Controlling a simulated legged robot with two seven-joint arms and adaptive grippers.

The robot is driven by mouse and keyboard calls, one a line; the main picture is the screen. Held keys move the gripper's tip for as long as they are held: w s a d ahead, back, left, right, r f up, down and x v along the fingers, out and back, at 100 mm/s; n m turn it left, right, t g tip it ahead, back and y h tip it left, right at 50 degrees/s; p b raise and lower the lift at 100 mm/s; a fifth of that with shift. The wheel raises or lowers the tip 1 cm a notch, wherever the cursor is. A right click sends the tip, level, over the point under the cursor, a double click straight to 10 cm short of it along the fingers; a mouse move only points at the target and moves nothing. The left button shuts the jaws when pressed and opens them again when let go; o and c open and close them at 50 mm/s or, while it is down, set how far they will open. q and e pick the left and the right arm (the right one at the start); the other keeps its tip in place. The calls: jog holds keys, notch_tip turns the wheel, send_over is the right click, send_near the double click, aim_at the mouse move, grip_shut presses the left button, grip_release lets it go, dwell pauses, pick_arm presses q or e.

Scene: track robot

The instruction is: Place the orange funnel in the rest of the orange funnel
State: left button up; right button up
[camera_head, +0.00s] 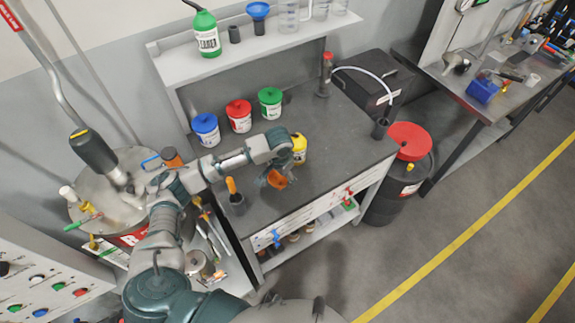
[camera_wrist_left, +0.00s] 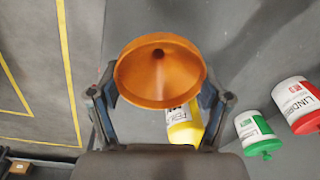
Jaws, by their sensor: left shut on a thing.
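The orange funnel (camera_head: 277,179) is held by my left gripper (camera_head: 268,176) above the front part of the grey workbench. In the left wrist view the funnel (camera_wrist_left: 160,72) sits between the two fingers, its wide mouth facing the camera. The fingers of the gripper (camera_wrist_left: 159,88) close on its sides. On the shelf, a small dark cylinder (camera_head: 234,34) stands empty beside a blue funnel (camera_head: 258,10), which sits in a similar dark holder (camera_head: 259,28). The empty cylinder looks like the orange funnel's rest. My right gripper does not show.
A yellow bottle (camera_head: 300,150) stands close behind the gripper. Blue (camera_head: 206,130), red (camera_head: 239,116) and green-lidded (camera_head: 270,103) tubs line the bench. A green bottle (camera_head: 205,33) is left of the dark cylinder. A dark cup (camera_head: 237,204) stands at the bench's left front.

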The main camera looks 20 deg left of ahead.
pick_arm(q)
jog(key=shift+w+a+f, duration=0.1)
jog(key=shift+w+f, duration=0.6)
jog(key=shift+w, duration=0.35)
jog(key=shift+w+a+f, duration=0.15)
jog(key=shift+w+f, duration=0.55)
jog(key=shift+w, duration=0.35)
jog(key=shift+w+a+f, duration=0.1)
jog(key=shift+w+f, duration=0.6)
jog(key=shift+w, duration=0.35)
jog(key=o, duration=0.9)
jog(key=shift+r, duration=0.1)
